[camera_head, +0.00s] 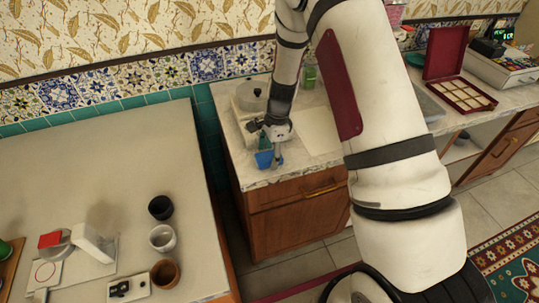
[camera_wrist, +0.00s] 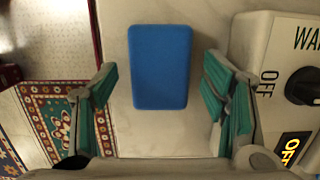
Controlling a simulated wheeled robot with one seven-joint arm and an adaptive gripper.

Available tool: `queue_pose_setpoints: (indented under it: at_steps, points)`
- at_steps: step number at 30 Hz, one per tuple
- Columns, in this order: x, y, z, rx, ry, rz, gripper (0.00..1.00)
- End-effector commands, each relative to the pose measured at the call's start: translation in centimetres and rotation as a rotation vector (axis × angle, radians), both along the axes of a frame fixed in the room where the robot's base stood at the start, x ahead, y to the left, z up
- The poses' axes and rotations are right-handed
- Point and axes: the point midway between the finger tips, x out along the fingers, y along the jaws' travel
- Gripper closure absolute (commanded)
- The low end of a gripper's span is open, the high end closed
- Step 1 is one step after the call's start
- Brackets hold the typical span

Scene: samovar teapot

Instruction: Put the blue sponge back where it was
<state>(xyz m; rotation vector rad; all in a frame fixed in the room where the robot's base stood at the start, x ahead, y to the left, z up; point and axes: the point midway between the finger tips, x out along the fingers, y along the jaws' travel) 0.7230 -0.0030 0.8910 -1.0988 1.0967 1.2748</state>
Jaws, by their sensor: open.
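The blue sponge (camera_wrist: 160,66) is a rounded rectangle in the upper middle of the wrist view, with pale surface around it. In the head view the sponge (camera_head: 264,160) shows near the front left corner of the marble counter (camera_head: 318,152), just below my gripper. My gripper (camera_head: 270,148) points down over this corner. In the wrist view its teal-padded fingers (camera_wrist: 159,75) are spread on both sides of the sponge, with a visible gap on each side. Whether the fingers reach down to the sponge's height cannot be told.
A white appliance with a black knob (camera_wrist: 306,86) and "OFF" labels is close to the right finger in the wrist view. A grey-lidded pot (camera_head: 252,97) stands behind my gripper. Black (camera_head: 160,207), white (camera_head: 162,238) and brown (camera_head: 165,273) cups stand on the left table. A dark gap separates table and counter.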

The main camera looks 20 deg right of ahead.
Motion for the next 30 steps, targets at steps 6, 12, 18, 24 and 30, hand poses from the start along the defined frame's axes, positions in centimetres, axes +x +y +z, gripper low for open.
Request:
queue_pose_setpoints:
  at_steps: [6,12,18,24,30]
  points:
    - [0.2,-0.6,4.1,-0.001,-0.007,-0.001,0.33]
    - [0.1,-1.2,8.0,-0.001,-0.005,0.000,0.33]
    - [0.1,-1.6,10.5,0.000,-0.003,0.000,0.33]
    - [-0.4,-1.5,12.7,0.002,-0.021,0.039,0.33]
    - [-3.1,-0.6,19.2,-0.003,-0.121,0.253,0.33]
